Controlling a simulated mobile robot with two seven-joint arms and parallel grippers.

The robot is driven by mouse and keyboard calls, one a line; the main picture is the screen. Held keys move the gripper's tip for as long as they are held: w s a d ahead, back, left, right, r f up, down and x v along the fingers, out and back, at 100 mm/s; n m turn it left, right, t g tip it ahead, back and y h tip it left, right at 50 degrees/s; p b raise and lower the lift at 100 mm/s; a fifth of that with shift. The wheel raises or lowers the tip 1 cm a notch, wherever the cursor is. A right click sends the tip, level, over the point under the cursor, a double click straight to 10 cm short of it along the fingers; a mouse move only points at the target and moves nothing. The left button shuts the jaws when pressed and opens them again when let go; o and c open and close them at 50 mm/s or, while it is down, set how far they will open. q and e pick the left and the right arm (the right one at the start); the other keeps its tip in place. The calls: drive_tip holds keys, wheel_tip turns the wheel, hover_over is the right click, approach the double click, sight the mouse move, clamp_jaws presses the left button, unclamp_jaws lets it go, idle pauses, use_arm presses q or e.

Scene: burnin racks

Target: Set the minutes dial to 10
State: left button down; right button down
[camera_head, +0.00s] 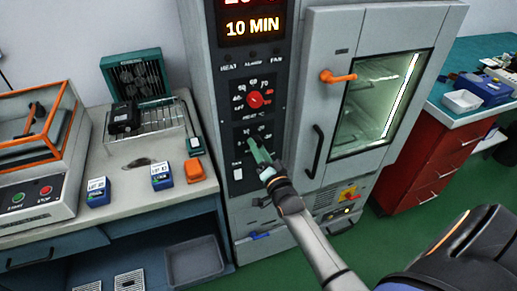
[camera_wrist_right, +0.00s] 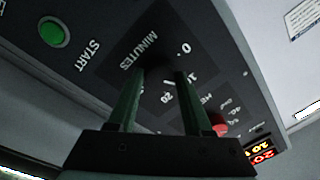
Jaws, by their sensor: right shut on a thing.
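The minutes dial (camera_wrist_right: 157,72) is a dark knob, largely hidden between my fingers on the oven's front panel; its pointer cannot be made out. The word MINUTES and marks 0, 10 and 20 show around it in the right wrist view. My right gripper (camera_head: 258,152) is shut on the dial; its two green fingers also show in the right wrist view (camera_wrist_right: 160,78). The lit display (camera_head: 252,27) reads 10 MIN on its lower line. My left gripper is not in view.
A red heat knob (camera_head: 255,100) sits just above the minutes dial. A green START button (camera_wrist_right: 53,32) is beside it in the wrist view. The oven door (camera_head: 380,100) with orange and black handles stands to the right. A bench (camera_head: 125,205) with small boxes is at left.

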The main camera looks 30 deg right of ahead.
drive_tip(key=shift+c, duration=1.6)
unclamp_jaws()
drive_tip(key=v, duration=1.2)
drive_tip(key=shift+s+b, duration=0.2)
drive_tip(key=shift+b, duration=0.1)
drive_tip(key=shift+a, duration=0.1)
drive_tip(key=s+a+f+n+g+y, duration=0.6)
drive_tip(key=s+a+f+n+g, duration=0.3)
drive_tip(key=s+a+f+n, duration=0.5)
wheel_tip(320, 180, down, 3)
drive_tip(key=shift+s+a+f, duration=0.1)
drive_tip(key=shift+s+a, duration=0.3)
drive_tip(key=shift+a, duration=0.1)
